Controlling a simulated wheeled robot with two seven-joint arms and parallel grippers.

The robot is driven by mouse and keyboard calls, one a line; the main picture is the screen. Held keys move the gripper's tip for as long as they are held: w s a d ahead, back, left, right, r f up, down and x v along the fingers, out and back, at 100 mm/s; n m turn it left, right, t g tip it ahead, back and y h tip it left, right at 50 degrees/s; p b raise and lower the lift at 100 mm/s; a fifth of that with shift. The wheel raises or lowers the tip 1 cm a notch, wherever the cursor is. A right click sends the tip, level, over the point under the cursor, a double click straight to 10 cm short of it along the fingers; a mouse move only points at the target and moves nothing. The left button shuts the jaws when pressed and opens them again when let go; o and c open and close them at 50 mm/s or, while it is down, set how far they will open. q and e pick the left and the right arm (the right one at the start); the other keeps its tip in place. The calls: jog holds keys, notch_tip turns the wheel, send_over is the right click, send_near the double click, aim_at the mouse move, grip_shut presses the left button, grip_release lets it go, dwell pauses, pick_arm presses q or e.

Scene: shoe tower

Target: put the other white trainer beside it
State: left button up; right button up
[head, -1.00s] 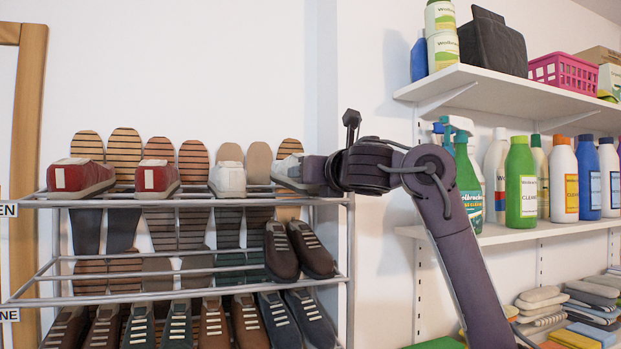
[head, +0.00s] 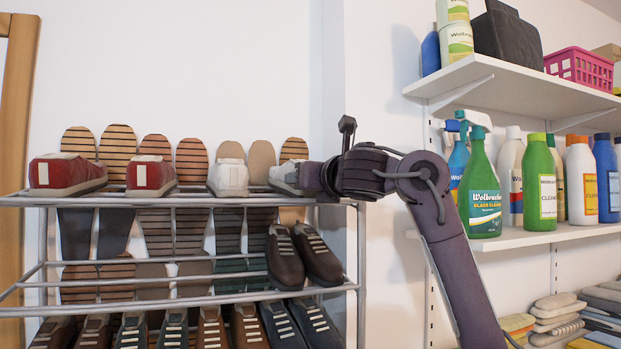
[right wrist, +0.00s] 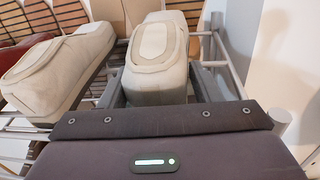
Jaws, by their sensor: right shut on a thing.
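One white trainer (head: 229,178) stands on the top tier of the metal shoe rack (head: 358,260), toe facing out. The other white trainer (head: 284,178) is to its right, at the right end of the top tier, with a gap between them. My right gripper (head: 307,178) is shut on this second trainer, coming in from the right. In the right wrist view the held trainer (right wrist: 158,55) sits between the fingers, and the first trainer (right wrist: 55,72) is on its left. I cannot tell whether the held trainer rests on the bars. My left gripper is out of view.
Two red shoes (head: 150,176) stand left on the top tier. Soles stand against the wall behind. On the right, wall shelves (head: 540,240) hold a green spray bottle (head: 481,190) and other bottles.

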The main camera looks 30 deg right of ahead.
jog(key=shift+w+f, duration=0.1)
jog(key=shift+w, duration=0.15)
jog(key=shift+s, duration=0.1)
jog(key=o, duration=1.6)
jog(key=shift+s, duration=0.1)
